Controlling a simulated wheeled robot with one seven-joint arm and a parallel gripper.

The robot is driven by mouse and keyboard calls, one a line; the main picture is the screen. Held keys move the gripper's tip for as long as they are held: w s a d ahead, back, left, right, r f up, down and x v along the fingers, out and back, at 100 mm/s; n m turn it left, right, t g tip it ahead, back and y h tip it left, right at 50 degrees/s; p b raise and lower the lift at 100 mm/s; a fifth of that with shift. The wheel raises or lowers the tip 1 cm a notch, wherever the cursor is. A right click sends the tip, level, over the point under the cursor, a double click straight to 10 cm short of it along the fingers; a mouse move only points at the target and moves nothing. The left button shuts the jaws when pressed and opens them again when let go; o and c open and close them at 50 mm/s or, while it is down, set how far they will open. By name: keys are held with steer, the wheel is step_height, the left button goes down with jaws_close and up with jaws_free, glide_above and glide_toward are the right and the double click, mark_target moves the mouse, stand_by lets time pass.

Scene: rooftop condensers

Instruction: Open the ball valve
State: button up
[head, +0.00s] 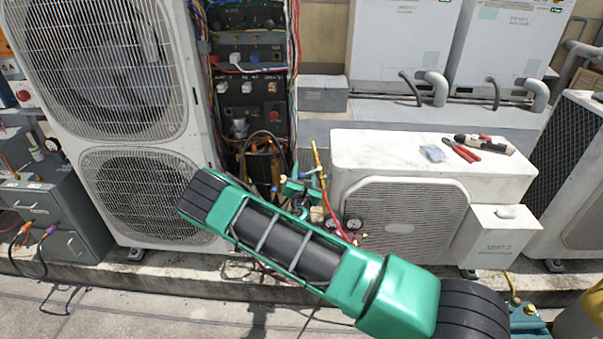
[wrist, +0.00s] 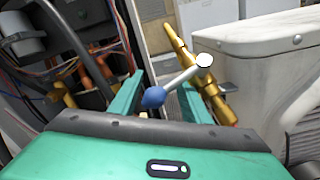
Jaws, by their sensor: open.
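The ball valve is a brass body on a brass pipe (wrist: 212,92), with a silver lever (wrist: 180,77) ending in a blue grip (wrist: 153,97). In the wrist view the lever slants down and left from the valve. My gripper (wrist: 160,84) is open, its two green fingers apart, with the blue grip showing between them. I cannot tell if either finger touches it. In the head view the brass pipe (head: 317,160) rises left of the small condenser, and my gripper (head: 300,187) is beside it.
A white condenser (head: 405,160) stands close on the right, with red pliers (head: 462,151) on top. A tall fan unit (head: 110,110) stands left. An open panel with wires (head: 248,80) and copper pipes is behind the gripper. Gauges (head: 345,224) and a red hose hang near the valve.

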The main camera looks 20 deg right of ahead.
steer(key=v, duration=1)
steer(key=shift+s, duration=0.25)
steer(key=shift+a, duration=0.1)
